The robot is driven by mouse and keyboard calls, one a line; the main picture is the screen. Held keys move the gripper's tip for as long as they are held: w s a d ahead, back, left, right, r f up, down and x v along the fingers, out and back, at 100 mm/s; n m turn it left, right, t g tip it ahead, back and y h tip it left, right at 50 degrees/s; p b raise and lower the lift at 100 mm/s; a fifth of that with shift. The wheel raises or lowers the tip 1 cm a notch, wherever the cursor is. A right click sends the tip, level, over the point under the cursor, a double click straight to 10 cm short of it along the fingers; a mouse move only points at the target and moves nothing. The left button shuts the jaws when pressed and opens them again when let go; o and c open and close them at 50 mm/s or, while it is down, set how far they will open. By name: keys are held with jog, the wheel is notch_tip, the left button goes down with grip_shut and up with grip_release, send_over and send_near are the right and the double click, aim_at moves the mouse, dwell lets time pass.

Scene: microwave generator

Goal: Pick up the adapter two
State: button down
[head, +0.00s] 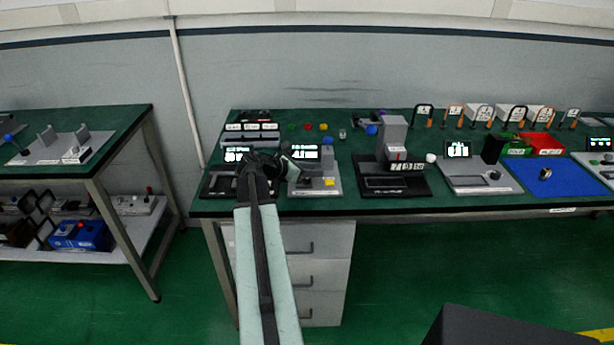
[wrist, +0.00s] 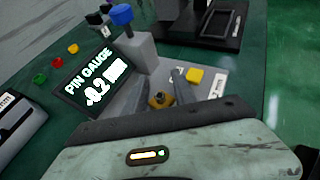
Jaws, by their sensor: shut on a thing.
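A small brass-coloured adapter (wrist: 160,100) sits between the fingers of my gripper (wrist: 161,97) in the wrist view. My gripper is shut on it, low over the grey base of the pin gauge station. No label shows on the part, so I cannot tell its number. Its lower end is hidden by my wrist. In the head view my gripper (head: 280,164) is at the pin gauge station, and the adapter cannot be made out there.
The pin gauge display (wrist: 95,85) stands left of my fingers. A grey block (wrist: 136,52) with a blue knob (wrist: 121,15) stands behind them. A yellow block (wrist: 194,76) lies close on the right. A blue mat (head: 562,181) with a small part (head: 545,174) lies farther right.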

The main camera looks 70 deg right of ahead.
jog(key=shift+r+p, duration=0.5)
jog(key=shift+r, duration=0.05)
notch_tip(320, 180, up, 3)
jog(key=p, duration=0.3)
jog(key=shift+r, duration=0.15)
jog(key=w+a+r+p, duration=0.2)
jog(key=w+a, duration=0.1)
jog(key=a, duration=0.4)
jog(key=w+a+r+p, duration=0.2)
jog(key=w+a+p, duration=0.1)
jog(key=a, duration=0.5)
jog(key=shift+w+r, duration=0.25)
jog(key=shift+r, duration=0.1)
